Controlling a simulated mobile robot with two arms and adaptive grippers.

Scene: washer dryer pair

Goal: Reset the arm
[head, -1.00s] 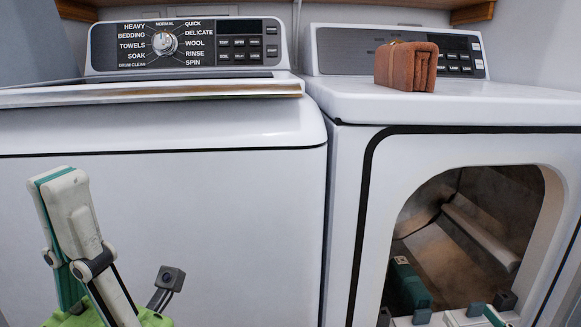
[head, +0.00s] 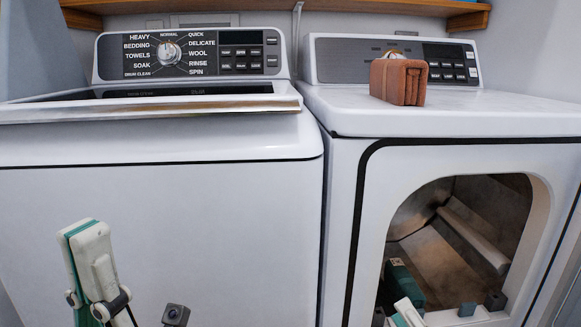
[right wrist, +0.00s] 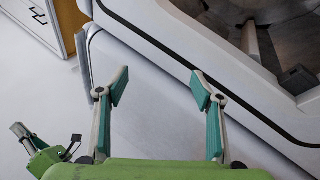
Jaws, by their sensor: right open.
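My left gripper (head: 90,262) points up at the lower left of the head view, in front of the washer; its two fingers overlap, so its opening is unclear. It also shows small at the left of the right wrist view (right wrist: 24,132). My right gripper (right wrist: 160,88) is open, with nothing between its teal-padded fingers, in front of the dryer's lower front. In the head view only a finger part of it shows at the bottom edge (head: 407,313).
The white washer (head: 200,220) and dryer (head: 350,120) stand side by side. A brown folded cloth-like item (head: 398,82) sits on the dryer. A wooden shelf (head: 270,10) runs above.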

